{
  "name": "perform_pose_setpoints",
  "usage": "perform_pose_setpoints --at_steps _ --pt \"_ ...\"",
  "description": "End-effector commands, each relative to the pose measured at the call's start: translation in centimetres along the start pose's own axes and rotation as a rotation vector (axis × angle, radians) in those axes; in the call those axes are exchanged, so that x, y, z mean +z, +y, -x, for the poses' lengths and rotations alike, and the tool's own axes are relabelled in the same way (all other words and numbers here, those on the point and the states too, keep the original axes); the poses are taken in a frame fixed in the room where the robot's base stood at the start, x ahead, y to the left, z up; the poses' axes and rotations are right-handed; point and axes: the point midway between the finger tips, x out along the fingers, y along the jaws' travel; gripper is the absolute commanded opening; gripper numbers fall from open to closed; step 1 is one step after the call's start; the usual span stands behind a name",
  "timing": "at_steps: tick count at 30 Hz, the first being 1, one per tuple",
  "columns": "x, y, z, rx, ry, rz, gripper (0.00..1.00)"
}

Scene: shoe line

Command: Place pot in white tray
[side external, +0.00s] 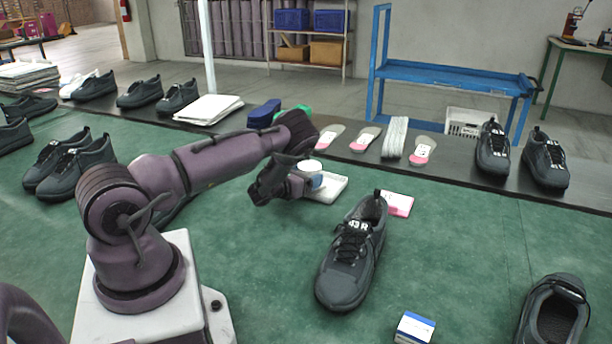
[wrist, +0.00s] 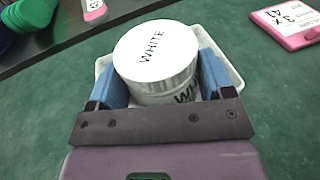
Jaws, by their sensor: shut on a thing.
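The pot (wrist: 157,55) is a white cylinder with a lid marked "WHITE". It sits between the two blue fingers of my gripper (wrist: 163,84), which is shut on it. In the side view the pot (side external: 309,167) shows as a small white top at my gripper (side external: 308,183). The white tray (wrist: 226,62) lies on the green surface under and around the pot in the wrist view. In the side view the tray (side external: 332,187) shows beside and below the gripper. I cannot tell whether the pot's base touches the tray floor.
A dark shoe (side external: 347,262) stands right of the tray. A pink-edged card (side external: 398,204) lies behind it and shows in the wrist view (wrist: 289,20). A blue-and-white box (side external: 414,328) is near the front. Green round things (wrist: 30,18) stand at the wrist view's upper left. Green mat is clear between.

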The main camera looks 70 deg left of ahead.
Motion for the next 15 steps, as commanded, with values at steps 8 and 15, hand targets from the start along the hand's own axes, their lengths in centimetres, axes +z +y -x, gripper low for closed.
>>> perform_pose_setpoints --at_steps 8,15 --pt "-0.06 -0.01 -0.02 0.0 0.0 0.0 1.0" --pt "0.38 0.01 0.36 0.001 0.001 0.0 1.0"
